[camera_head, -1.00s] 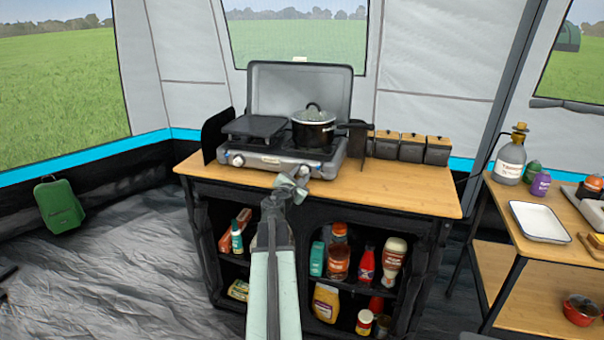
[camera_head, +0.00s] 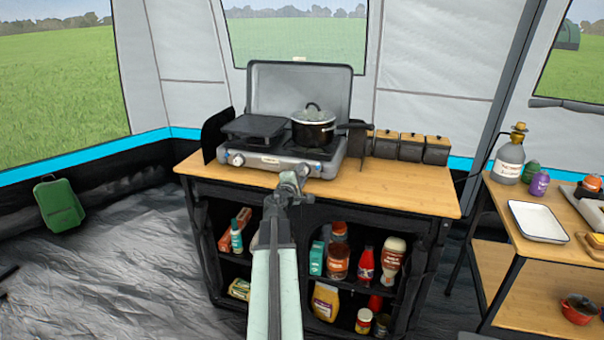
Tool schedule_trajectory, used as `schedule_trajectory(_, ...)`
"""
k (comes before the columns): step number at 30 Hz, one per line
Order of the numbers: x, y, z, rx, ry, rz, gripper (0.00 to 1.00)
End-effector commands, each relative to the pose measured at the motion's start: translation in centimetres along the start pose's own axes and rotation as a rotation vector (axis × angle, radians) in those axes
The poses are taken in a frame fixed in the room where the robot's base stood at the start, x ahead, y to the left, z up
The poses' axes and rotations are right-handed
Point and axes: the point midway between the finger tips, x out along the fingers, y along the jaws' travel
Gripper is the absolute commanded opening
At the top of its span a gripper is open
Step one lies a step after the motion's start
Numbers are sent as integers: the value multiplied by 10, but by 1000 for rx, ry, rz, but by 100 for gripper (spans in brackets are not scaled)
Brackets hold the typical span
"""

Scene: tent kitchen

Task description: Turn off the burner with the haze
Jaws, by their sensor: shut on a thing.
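The two-burner stove (camera_head: 270,164) stands on the wooden cabinet top with its lid raised. A flat dark griddle (camera_head: 254,127) covers the left burner. A black pot with a glass lid (camera_head: 313,128) sits on the right burner. I cannot make out a haze over either burner. The left knob (camera_head: 237,160) is on the front panel, clear of my arm. The right knob (camera_head: 303,170) is at my gripper's tip and partly hidden by it. My gripper (camera_head: 290,178) is at the stove's front right and shut on the right knob; the exact contact is hard to see.
The cabinet top (camera_head: 400,192) is bare in front and to the right. Several dark canisters (camera_head: 412,147) stand right of the stove. The pot's handle points right. Bottles and jars fill the shelves below. A side table holds a white tray (camera_head: 539,222).

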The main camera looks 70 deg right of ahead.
Motion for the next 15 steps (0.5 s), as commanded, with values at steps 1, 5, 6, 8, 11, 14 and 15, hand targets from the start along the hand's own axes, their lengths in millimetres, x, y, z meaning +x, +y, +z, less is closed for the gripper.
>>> schedule_trajectory(1, -1, -1, 2, 16, -4, -3, 0)
schedule_trajectory(5, -1, -2, 2, 47, -3, -3, 0)
schedule_trajectory(6, -1, -2, 2, 54, -3, -3, 0)
schedule_trajectory(8, -1, -2, 2, 61, -3, -4, 0)
schedule_trajectory(11, -1, -2, 2, 67, -3, -4, 0)
schedule_trajectory(14, -1, -2, 2, 68, -3, -4, 0)
schedule_trajectory(15, -1, -2, 2, 68, -3, -4, 0)
